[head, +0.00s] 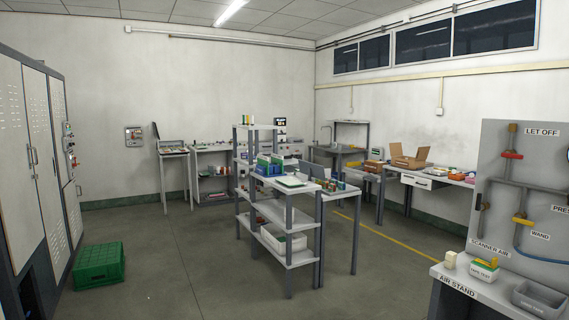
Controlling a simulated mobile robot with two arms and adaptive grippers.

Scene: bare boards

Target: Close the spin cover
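I cannot pick out the spin cover with certainty. On a small pale bench (173,152) by the back wall sits a device with a thin dark panel (156,131) standing up at its left. It may be a raised cover, but it is too small and far off to tell. Neither of my grippers shows in the head view.
A shelf unit (283,220) with a worktop stands mid-room. Tall grey cabinets (41,165) line the left, with a green crate (98,265) on the floor beside them. A labelled air stand (527,178) is at the right.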

